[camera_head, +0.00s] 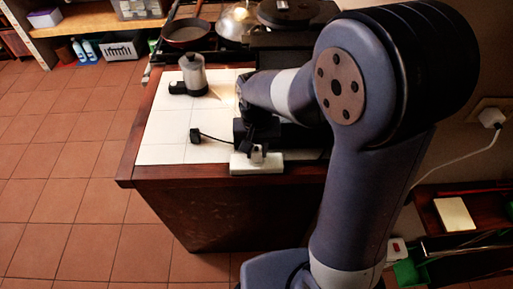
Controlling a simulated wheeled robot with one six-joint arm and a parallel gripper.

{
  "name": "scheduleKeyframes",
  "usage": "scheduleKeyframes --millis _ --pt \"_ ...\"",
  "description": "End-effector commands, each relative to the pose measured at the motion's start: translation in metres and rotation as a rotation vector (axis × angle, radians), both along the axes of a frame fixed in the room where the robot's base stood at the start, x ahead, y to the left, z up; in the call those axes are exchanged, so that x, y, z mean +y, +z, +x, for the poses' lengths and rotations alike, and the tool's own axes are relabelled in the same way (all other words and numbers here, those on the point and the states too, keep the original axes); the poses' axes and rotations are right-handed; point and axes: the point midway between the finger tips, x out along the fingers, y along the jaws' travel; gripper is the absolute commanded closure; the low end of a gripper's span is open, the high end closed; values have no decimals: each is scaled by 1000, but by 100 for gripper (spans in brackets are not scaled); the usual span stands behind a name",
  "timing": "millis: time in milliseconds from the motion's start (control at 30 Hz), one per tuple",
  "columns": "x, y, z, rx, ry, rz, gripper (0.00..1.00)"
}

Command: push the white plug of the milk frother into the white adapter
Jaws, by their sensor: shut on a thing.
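My gripper (256,143) is over the front right part of the white-tiled counter, seen from behind my arm. It is shut on a small whitish piece, which looks like the white plug (258,153). The plug is just above or touching the white adapter (270,167), a pale block at the counter's front edge. I cannot tell whether its pins are in. The milk frother (193,73), a silver jug with a dark handle, stands further back on the counter. My gripper and arm hide part of the plug and the counter behind it.
A small black piece (195,136) with a dark cord lies left of my gripper. A red pan (186,32) and a metal lid (237,22) are on the stove behind. A white plug (491,117) sits in the wall at right. Tiles (166,150) at the counter's left are clear.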

Motion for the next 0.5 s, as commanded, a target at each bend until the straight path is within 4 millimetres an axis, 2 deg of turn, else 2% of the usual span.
scheduleKeyframes --millis 500 --pt "0 -8 0 0 0 0 93"
